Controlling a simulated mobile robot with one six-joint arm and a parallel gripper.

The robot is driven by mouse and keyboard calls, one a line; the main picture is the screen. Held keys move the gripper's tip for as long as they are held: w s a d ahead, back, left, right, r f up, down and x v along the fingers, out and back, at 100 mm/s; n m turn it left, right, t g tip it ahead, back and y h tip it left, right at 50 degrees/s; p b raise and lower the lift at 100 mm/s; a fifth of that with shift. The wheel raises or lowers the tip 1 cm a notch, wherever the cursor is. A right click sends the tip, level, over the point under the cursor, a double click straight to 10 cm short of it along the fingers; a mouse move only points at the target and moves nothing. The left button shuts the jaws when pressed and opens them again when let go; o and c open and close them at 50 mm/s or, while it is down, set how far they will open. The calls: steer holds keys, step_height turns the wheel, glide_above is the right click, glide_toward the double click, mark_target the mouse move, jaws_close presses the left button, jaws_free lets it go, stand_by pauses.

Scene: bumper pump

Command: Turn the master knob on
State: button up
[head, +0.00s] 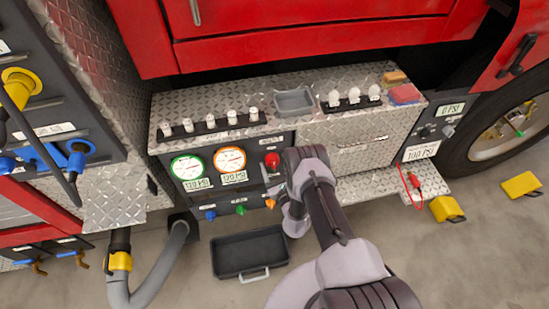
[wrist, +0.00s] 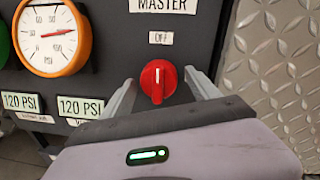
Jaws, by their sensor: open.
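The red master knob (wrist: 158,81) sits on the dark panel below an OFF label (wrist: 161,38) and a MASTER label. Its raised grip stands upright, with a white mark pointing up toward OFF. My gripper (wrist: 157,88) is open, with one finger on each side of the knob in the wrist view. I cannot tell whether either finger touches it. In the head view the red knob (head: 272,160) shows just left of my arm, and the gripper's fingertips are mostly hidden by the wrist.
An orange-rimmed gauge (wrist: 53,38) is left of the knob, and diamond plate (wrist: 275,60) is on the right. Below the panel's coloured small knobs, a black tray (head: 226,269) lies on the floor. Several bulb-like items stand on the ledge above. A grey hose (head: 168,262) curves at lower left.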

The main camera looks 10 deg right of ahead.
steer(key=shift+s, duration=0.15)
steer(key=c, duration=1.4)
steer(key=shift+o, duration=0.2)
steer(key=m+b, duration=0.2)
steer(key=shift+f+m, duration=0.15)
steer(key=shift+m, duration=0.25)
steer(key=m+b, duration=0.2)
steer(key=m, duration=0.1)
steer(key=m+b, duration=0.1)
steer(key=m, duration=0.1)
steer(key=shift+a+m+t+h+b, duration=0.1)
steer(key=shift+m+t+h+b, duration=0.2)
steer(key=shift+m+b, duration=0.1)
steer(key=m+b, duration=0.2)
steer(key=m, duration=0.2)
steer(key=shift+m, duration=0.4)
steer(key=m+h+b, duration=0.1)
steer(key=m+b, duration=0.1)
steer(key=m, duration=0.3)
steer(key=shift+m, duration=0.3)
